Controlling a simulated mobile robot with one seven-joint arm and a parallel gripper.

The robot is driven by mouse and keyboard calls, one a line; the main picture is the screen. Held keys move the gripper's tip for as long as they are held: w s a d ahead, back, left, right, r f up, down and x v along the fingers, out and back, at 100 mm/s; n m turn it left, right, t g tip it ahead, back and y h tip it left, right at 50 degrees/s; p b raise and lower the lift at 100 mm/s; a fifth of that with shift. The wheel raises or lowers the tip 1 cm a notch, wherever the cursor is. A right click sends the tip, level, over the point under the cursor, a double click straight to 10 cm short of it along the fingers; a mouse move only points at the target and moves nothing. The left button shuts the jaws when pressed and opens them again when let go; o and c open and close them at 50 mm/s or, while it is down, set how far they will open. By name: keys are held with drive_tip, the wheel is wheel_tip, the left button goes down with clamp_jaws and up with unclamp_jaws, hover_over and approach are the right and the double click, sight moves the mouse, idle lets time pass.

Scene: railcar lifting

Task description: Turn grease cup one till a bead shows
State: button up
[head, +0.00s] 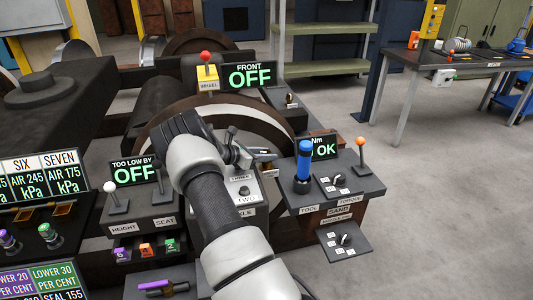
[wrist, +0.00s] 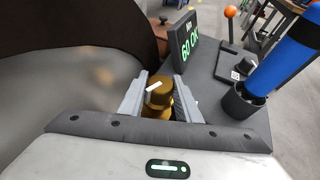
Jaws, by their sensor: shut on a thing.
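A brass grease cup (wrist: 160,103) with a white mark on its top sits between the two fingers of my gripper (wrist: 160,98) in the wrist view. My gripper is shut on it, one finger on each side. The number of this cup cannot be read, and I cannot make out a bead. In the head view my gripper (head: 256,157) is beside the dark wheel, and my own arm hides much of the cup panel.
A blue-handled tool (head: 303,162) stands upright in a holder to the right, close to my gripper. Behind it a display (head: 325,148) reads OK. An orange-topped lever (head: 361,155) stands farther right. The dark wheel (head: 160,135) is close on the left.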

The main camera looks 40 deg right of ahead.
drive_tip(key=shift+f+m+g+b, duration=0.2)
drive_tip(key=shift+m+g+b, duration=0.4)
drive_tip(key=shift+g, duration=0.1)
drive_tip(key=shift+r+m+g+y+b, duration=0.15)
drive_tip(key=shift+m+g+y+b, duration=0.15)
drive_tip(key=shift+m+g+b, duration=0.25)
drive_tip(key=shift+r, duration=0.1)
drive_tip(key=o, duration=1.1)
drive_tip(key=shift+c, duration=0.2)
drive_tip(key=p+v, duration=0.3)
drive_tip(key=v, duration=1.4)
drive_tip(key=shift+w+a, duration=0.2)
drive_tip(key=shift+s, duration=0.1)
